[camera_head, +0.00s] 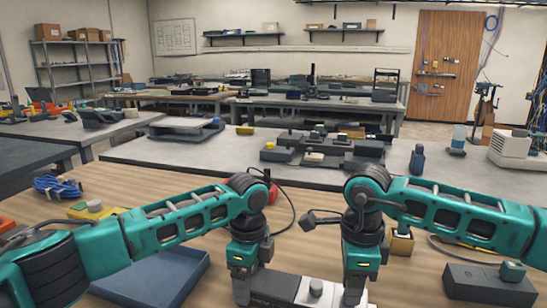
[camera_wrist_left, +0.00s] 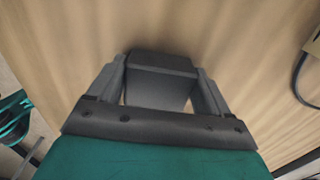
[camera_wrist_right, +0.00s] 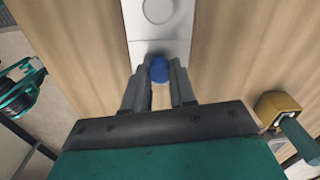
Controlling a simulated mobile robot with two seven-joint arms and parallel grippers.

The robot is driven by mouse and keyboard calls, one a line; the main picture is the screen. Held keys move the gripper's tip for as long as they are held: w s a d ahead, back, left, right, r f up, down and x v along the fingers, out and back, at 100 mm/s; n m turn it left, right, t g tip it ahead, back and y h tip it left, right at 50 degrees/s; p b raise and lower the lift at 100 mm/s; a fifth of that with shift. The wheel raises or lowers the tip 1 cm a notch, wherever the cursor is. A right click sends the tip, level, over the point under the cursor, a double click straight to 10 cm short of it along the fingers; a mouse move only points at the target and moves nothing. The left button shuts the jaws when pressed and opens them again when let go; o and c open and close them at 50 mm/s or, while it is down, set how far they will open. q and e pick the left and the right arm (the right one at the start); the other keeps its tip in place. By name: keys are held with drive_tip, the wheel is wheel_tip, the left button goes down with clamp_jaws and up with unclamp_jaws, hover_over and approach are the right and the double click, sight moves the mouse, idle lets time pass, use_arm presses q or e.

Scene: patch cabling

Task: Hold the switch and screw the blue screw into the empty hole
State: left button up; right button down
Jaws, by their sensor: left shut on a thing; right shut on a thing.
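The switch (camera_head: 288,285), a light plate with a dark left end and a round grey knob on top, lies on the wooden table at the bottom of the head view. My left gripper (camera_head: 241,288) is shut on its dark end (camera_wrist_left: 162,62), which fills the space between the fingers in the left wrist view. My right gripper (camera_head: 354,290) points down at the light end and is shut on the blue screw (camera_wrist_right: 158,70). The screw's head shows between the fingertips over the white surface (camera_wrist_right: 158,40). Its shaft and the hole are hidden.
A blue tray (camera_head: 160,278) lies to the left of the switch. A dark box (camera_head: 490,286) stands at the right, and a yellow block (camera_head: 402,243) is behind my right gripper. A blue cable coil (camera_head: 57,188) lies at the far left. A black cable loops between my arms.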

drive_tip(key=m, duration=0.3)
drive_tip(key=shift+m, duration=1)
drive_tip(key=m, duration=0.2)
drive_tip(key=shift+m, duration=1.5)
drive_tip(key=shift+m, duration=0.6)
drive_tip(key=m, duration=0.4)
